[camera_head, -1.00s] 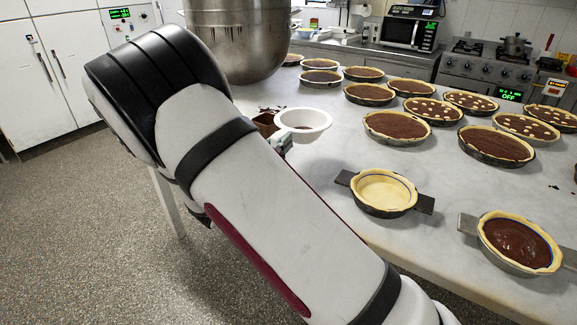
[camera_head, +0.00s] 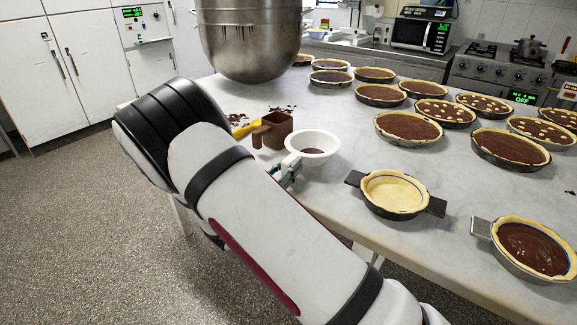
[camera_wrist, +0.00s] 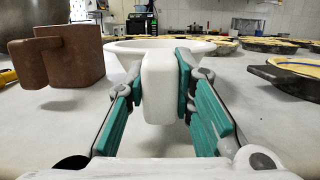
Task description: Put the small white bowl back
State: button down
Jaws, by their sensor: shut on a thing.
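The small white bowl (camera_head: 313,147) has chocolate residue inside and is at the near left part of the marble table (camera_head: 340,192). In the wrist view, the bowl (camera_wrist: 160,85) shows its thick white handle between the teal fingers of my gripper (camera_wrist: 160,88). My gripper is shut on this handle, and it also shows in the head view (camera_head: 287,172), partly behind my arm. The bowl looks upright. I cannot tell whether its base touches the table.
A brown box-like container with a handle (camera_head: 278,130) stands just left of the bowl. A large metal mixing bowl (camera_head: 250,45) hangs behind. An empty pie crust (camera_head: 393,192) and a chocolate-filled one (camera_head: 532,248) stand to the right. Several filled pies (camera_head: 408,126) cover the back right.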

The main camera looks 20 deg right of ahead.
jog(key=c, duration=1.4)
grip_release()
jog(key=shift+o, duration=0.2)
jog(key=shift+r, duration=0.15)
jog(key=v, duration=1.2)
